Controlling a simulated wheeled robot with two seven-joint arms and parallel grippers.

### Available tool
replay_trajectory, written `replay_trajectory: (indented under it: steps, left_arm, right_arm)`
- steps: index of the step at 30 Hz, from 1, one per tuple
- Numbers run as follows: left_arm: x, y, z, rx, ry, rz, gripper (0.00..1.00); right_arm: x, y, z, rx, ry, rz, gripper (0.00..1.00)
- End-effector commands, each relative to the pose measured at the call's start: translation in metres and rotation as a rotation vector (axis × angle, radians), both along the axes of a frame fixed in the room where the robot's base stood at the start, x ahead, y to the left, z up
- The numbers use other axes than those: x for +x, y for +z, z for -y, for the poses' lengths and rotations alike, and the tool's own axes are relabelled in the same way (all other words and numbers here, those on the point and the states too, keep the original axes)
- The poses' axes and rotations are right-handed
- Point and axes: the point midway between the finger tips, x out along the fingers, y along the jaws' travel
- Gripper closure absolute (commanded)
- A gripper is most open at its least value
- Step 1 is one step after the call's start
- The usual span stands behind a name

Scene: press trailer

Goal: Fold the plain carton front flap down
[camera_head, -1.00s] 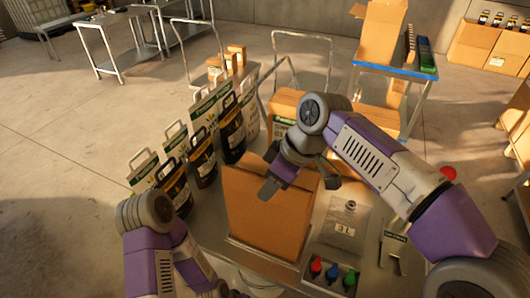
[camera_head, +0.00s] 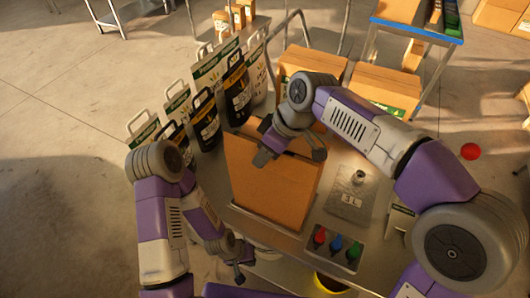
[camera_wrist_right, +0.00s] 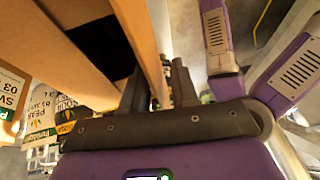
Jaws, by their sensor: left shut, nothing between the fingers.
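The plain brown carton (camera_head: 270,195) stands upright on a grey table, its broad face toward me. Its top shows a dark opening (camera_wrist_right: 100,42) in the right wrist view. A cardboard panel (camera_wrist_right: 146,40), which looks like an upright flap or wall, runs down between my right fingers. My right gripper (camera_head: 290,155) is over the carton's top edge with its fingers spread on either side of that panel; it also shows in the wrist view (camera_wrist_right: 158,88). Whether a finger touches is unclear. My left gripper (camera_head: 240,270) is shut and empty, low in front of the carton.
Several black-and-white bags (camera_head: 205,122) with handles stand left of the carton. Labelled boxes (camera_head: 380,88) stand behind. A grey pouch (camera_head: 351,190) and a tray with red, blue and green pieces (camera_head: 336,246) lie to the right. The floor at left is clear.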

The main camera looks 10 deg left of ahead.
Motion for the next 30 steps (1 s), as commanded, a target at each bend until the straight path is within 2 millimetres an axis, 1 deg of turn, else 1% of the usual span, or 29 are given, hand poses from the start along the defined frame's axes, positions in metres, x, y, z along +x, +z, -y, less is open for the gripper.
replay_trajectory:
  steps: [4, 5, 10, 11, 17, 22, 26, 30]
  left_arm:
    - [0.000, 0.000, 0.000, 0.000, 0.000, 0.000, 1.00]
    - [0.000, 0.000, 0.000, 0.000, 0.000, 0.000, 1.00]
    - [0.000, 0.000, 0.000, 0.000, 0.000, 0.000, 1.00]
    - [0.000, 0.000, 0.000, 0.000, 0.000, 0.000, 1.00]
    - [0.000, 0.000, 0.000, 0.000, 0.000, 0.000, 1.00]
    - [0.000, 0.007, 0.000, 0.000, 0.000, 0.000, 1.00]
    - [0.000, 0.018, 0.000, 0.000, 0.000, 0.000, 1.00]
    - [0.000, 0.036, 0.000, 0.000, 0.000, 0.000, 1.00]
  right_arm:
    - [0.000, 0.000, 0.000, 0.000, 0.000, 0.000, 0.71]
    - [0.000, 0.000, 0.000, 0.000, 0.000, 0.000, 0.73]
    - [0.000, 0.000, 0.000, 0.000, 0.000, 0.000, 0.99]
    - [0.000, 0.000, 0.000, 0.000, 0.000, 0.000, 1.00]
    - [0.000, 0.001, 0.000, 0.000, -0.001, -0.001, 1.00]
    - [0.002, 0.002, 0.001, 0.008, -0.003, -0.026, 1.00]
    - [0.005, 0.002, 0.002, 0.024, -0.003, -0.079, 1.00]
    - [0.009, 0.003, 0.004, 0.053, -0.005, -0.166, 1.00]
